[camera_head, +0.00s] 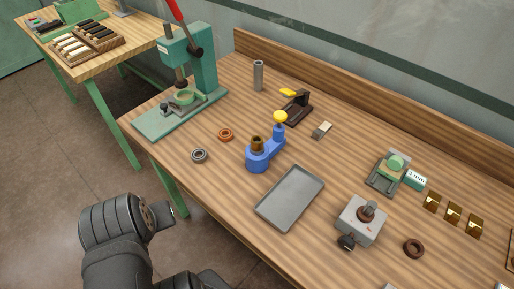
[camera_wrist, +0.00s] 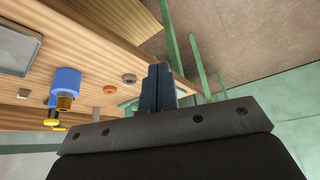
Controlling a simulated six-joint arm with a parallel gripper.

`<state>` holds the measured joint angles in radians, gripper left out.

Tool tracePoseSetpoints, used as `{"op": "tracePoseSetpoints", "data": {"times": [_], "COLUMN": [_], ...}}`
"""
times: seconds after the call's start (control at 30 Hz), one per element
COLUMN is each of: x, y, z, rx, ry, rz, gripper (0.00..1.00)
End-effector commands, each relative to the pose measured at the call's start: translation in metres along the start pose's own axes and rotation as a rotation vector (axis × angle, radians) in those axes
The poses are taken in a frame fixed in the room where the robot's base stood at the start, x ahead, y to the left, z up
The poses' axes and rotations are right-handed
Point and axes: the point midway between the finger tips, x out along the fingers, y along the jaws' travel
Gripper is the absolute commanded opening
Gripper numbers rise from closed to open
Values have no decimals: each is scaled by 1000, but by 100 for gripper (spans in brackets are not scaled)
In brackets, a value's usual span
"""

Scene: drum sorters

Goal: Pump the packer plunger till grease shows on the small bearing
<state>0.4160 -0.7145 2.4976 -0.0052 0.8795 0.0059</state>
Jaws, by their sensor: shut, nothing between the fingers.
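The blue packer (camera_head: 262,157) stands on the wooden bench, with a brass-brown cup (camera_head: 256,143) on its near end. Its plunger, with a yellow knob (camera_head: 280,117), stands raised at the far end. The packer also shows in the wrist view (camera_wrist: 66,80). A grey bearing (camera_head: 199,155) lies flat on the bench to its left; it shows in the wrist view too (camera_wrist: 129,79). I cannot tell whether this is the small bearing, and I see no grease on it. My gripper (camera_head: 168,214) is shut and empty, off the bench's near left edge, apart from everything; its fingers (camera_wrist: 158,75) are together.
A copper-coloured ring (camera_head: 225,134) lies between bearing and press. A green press (camera_head: 190,65) with a red lever stands at the back left. A grey tray (camera_head: 290,198) lies right of the packer. A grey block device (camera_head: 361,219) and brown ring (camera_head: 413,248) are further right.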

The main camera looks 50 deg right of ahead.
Motion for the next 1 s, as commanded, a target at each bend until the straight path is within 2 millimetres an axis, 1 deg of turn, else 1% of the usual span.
{"op": "tracePoseSetpoints", "data": {"times": [0.67, 0.77, 0.87, 1.0], "x": [-1, -2, -6, -11], "y": [0, 2, 7, 19], "z": [-2, -10, -25, -56], "rx": [12, 65, 169, 379], "ry": [-2, -10, -24, -43], "rz": [0, -4, -10, -24], "gripper": [0, 0, 0, 0]}}
